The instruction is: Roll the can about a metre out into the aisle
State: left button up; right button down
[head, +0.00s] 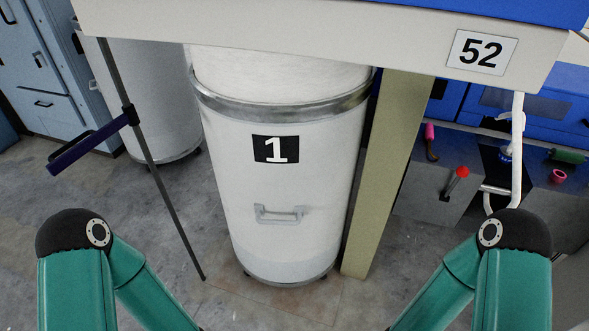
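The can (285,200) is a tall white cylinder with a grey metal rim band, a black plate marked "1" and a grey handle (279,214) on its front. It stands upright on the floor under the machine's white front panel, with small casters just showing at its base. Its top is partly hidden by the panel. My two green arms come in at the lower left and lower right, apart from the can. Both grippers are below the picture's edge and cannot be seen.
A beige post (386,170) stands close at the can's right. A thin dark pole (158,180) leans at its left. Another white can (155,95) is behind on the left. A panel marked "52" (481,52) overhangs. The grey floor (225,300) in front looks clear.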

aim_at(285, 134)
jog(key=z, duration=0.05)
jog(key=i, duration=0.8)
jog(key=u, duration=0.2)
jog(key=k, duration=0.9)
jog(key=z, duration=0.3)
jog(key=i, duration=0.9)
jog(key=u, duration=1.05)
